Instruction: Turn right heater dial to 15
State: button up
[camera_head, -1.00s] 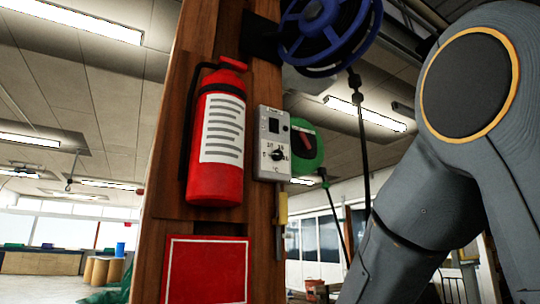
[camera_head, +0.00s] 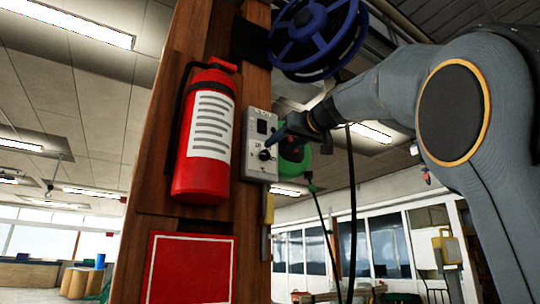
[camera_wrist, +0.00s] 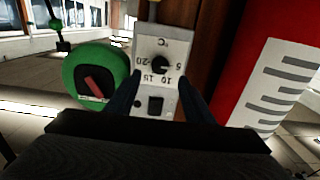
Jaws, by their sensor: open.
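A pale grey heater control box (camera_head: 258,171) is fixed to the wooden post, with a black dial (camera_head: 264,155) on its lower half. In the wrist view the box appears upside down, with the dial (camera_wrist: 159,65) among the marks 5, 10, 15 and 20. Which mark the dial points to is too small to tell. My gripper (camera_head: 284,133) reaches in from the right, in front of the box. In the wrist view its two dark fingers are apart, either side of the lower part of the box, with the dial just beyond the fingertips (camera_wrist: 160,88) and not gripped.
A red fire extinguisher (camera_head: 207,135) hangs close left of the box. A blue reel (camera_head: 316,35) is above. Below is a red panel (camera_head: 190,272).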

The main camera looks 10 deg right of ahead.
aim_at(266, 154)
jog(key=p+x, duration=0.3)
jog(key=x, duration=0.3)
jog(key=shift+w, duration=0.1)
jog(key=shift+w+a, duration=0.1)
jog(key=shift+w, duration=0.4)
jog(key=c, duration=1)
